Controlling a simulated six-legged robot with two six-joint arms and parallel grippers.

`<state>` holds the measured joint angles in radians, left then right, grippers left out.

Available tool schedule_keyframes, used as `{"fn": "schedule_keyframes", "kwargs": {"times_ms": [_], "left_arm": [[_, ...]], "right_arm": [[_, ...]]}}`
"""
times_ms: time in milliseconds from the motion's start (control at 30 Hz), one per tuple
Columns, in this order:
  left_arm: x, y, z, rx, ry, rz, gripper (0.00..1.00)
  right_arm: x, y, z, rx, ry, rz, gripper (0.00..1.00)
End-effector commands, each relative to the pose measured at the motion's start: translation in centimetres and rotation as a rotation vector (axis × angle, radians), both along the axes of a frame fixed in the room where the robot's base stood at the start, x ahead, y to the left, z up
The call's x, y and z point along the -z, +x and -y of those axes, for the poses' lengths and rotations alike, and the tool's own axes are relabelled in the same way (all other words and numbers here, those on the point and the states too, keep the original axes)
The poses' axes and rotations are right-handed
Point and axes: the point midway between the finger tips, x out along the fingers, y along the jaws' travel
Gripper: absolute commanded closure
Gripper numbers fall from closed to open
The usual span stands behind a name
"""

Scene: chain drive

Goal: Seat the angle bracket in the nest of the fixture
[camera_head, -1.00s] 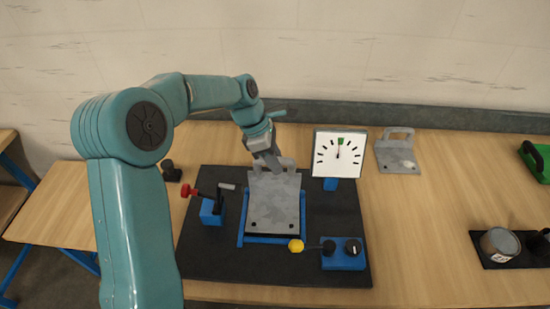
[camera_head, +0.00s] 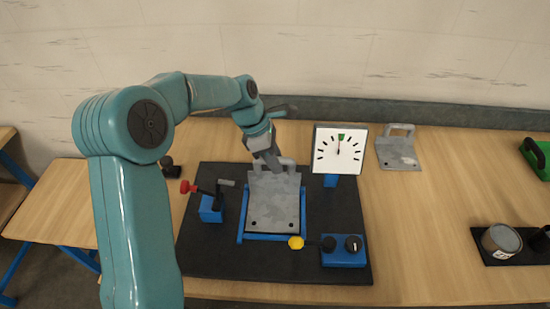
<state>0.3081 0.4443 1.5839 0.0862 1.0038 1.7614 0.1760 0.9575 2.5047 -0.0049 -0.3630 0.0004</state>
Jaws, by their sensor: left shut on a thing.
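The grey angle bracket (camera_head: 274,203) lies flat or nearly flat within the blue-edged nest of the fixture (camera_head: 240,228) on the dark base plate. My left gripper (camera_head: 268,162) is shut at the bracket's raised handle at the back. The fingertips are small and partly hidden by the handle. Whether the bracket rests fully down in the nest cannot be told. My right gripper is not in view.
A red-knobbed clamp (camera_head: 211,205) stands left of the nest. A blue block with a yellow-knobbed lever (camera_head: 342,252) sits at front right. A white dial (camera_head: 339,150) stands behind right. Another grey bracket (camera_head: 397,150) lies farther right. A metal can (camera_head: 500,241) stands at far right.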

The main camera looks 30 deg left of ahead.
Motion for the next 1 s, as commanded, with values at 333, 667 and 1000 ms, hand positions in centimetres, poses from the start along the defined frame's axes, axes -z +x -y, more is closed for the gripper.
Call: {"fn": "schedule_keyframes", "kwargs": {"times_ms": [333,667,1000], "left_arm": [[0.6,0.1,0.0,-0.001,0.000,0.003,1.00],[0.7,0.0,0.0,0.000,0.000,0.001,0.43],[-2.3,-0.4,-1.3,-0.003,0.002,0.004,0.43]], "right_arm": [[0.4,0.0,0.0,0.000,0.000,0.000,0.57],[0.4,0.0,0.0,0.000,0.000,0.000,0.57],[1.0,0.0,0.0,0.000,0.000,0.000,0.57]]}}
